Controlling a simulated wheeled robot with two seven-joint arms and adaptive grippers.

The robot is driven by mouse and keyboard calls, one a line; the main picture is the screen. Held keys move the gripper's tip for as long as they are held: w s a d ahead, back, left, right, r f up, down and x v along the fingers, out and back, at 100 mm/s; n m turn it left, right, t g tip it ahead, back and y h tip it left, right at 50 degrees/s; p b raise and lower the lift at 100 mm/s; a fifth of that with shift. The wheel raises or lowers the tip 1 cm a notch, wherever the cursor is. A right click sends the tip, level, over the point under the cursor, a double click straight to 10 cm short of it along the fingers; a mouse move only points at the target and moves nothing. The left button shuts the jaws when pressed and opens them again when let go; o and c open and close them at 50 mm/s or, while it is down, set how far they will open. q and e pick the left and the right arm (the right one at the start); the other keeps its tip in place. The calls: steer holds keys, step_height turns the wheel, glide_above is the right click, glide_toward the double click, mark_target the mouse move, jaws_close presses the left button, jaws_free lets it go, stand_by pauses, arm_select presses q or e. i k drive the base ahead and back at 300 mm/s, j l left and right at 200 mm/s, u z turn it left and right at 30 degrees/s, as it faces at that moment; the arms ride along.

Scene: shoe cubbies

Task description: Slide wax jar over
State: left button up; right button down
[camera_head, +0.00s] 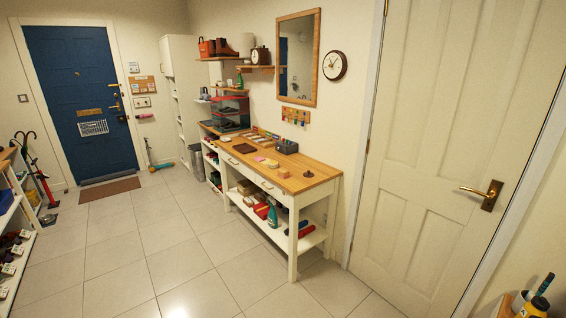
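Neither of my grippers is in view. The wooden-topped bench (308,175) stands against the wall in the middle of the view. Several small items lie on its top. They include a dark flat pad (243,148), a pinkish piece (270,163) and a small tan item (284,173) nearer the front right. I cannot tell which item, if any, is the wax jar; they are too small to make out.
A grey box (288,146) sits at the bench's back. A shoe rack (14,235) is at the left edge. A white door (430,130) is at right. The tiled floor (150,245) before the bench is clear.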

mark_target(274, 164)
steer(key=i+u, duration=0.1)
steer(key=i, duration=0.4)
steer(key=i+l+u, duration=0.1)
steer(key=i, duration=0.45)
steer(key=i+l+u, duration=0.2)
steer(key=i+u, duration=0.2)
steer(key=i+l+u, duration=0.4)
steer(key=i, duration=0.2)
steer(key=i+l+u, duration=0.4)
